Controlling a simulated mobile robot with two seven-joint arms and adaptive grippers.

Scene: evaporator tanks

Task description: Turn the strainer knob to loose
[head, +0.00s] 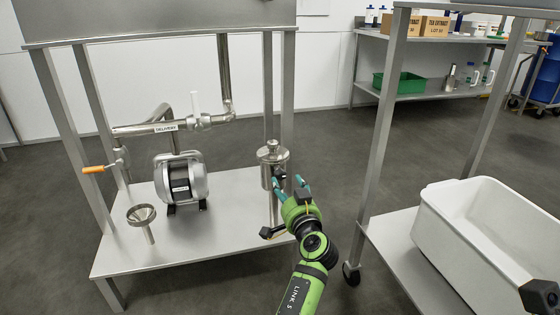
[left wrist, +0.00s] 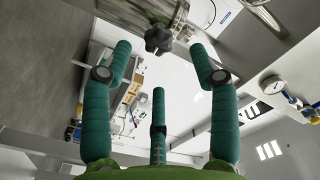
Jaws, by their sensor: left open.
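The strainer (head: 272,160) is a steel canister with a lid, standing at the right end of the steel bench's lower shelf. Its knob is a dark lobed knob (left wrist: 158,38), at the top middle of the left wrist view. In the head view the knob is small and partly behind the fingers. My left gripper (head: 288,183) is open close in front of the strainer's right side. In the left wrist view its teal fingers (left wrist: 160,62) spread to either side of the knob with gaps between; I see no contact. My right gripper is not in view.
On the shelf (head: 200,245) stand a pump (head: 182,180) and a funnel (head: 142,214). Piping with a DELIVERY label (head: 166,128) and an orange-handled valve (head: 95,169) are at left. A cart with a white tub (head: 480,230) stands right. Bench legs rise nearby; floor is clear behind.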

